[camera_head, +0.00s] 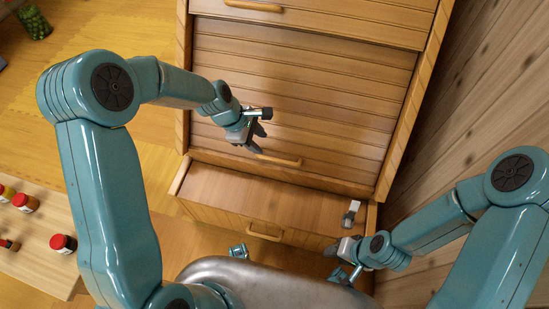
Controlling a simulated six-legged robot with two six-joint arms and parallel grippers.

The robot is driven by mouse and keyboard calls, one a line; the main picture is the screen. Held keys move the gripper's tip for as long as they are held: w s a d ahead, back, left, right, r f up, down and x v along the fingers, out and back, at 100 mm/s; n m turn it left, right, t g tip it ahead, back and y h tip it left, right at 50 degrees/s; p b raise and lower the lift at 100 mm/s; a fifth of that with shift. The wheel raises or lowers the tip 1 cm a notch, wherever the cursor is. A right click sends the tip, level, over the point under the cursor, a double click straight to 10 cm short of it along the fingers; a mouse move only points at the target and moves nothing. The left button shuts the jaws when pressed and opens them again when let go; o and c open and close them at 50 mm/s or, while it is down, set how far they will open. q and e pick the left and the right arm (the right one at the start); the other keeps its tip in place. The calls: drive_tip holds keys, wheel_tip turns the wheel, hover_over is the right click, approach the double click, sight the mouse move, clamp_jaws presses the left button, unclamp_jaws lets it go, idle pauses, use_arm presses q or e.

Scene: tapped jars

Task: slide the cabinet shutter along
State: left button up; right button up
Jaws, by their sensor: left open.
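The wooden cabinet shutter (335,92), made of horizontal slats, covers the front of the cabinet between two side rails. A light wooden bar handle (279,160) sits near its lower edge. My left gripper (256,143) is open in front of the lower left of the shutter, just above and left of the handle in the picture. I cannot tell whether it touches the handle. My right gripper (340,262) is low at the right, near the cabinet's front corner and away from the shutter; its fingers are partly hidden and small.
A ledge (250,190) with a drawer handle (264,232) below lies under the shutter. A small metal piece (350,213) is on the ledge's right end. A table (40,245) with red-lidded jars (63,243) is at left. A plank wall (480,110) closes the right side.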

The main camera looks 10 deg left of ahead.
sight(277, 159)
use_arm(q)
drive_tip(key=b+x, duration=0.2)
drive_tip(key=x, duration=0.9)
drive_tip(key=shift+s+a+f+b, duration=0.1)
drive_tip(key=shift+s+f+b, duration=0.05)
drive_tip(key=shift+b, duration=0.2)
drive_tip(key=shift+d+f, duration=0.2)
drive_tip(key=shift+f, duration=0.15)
clamp_jaws()
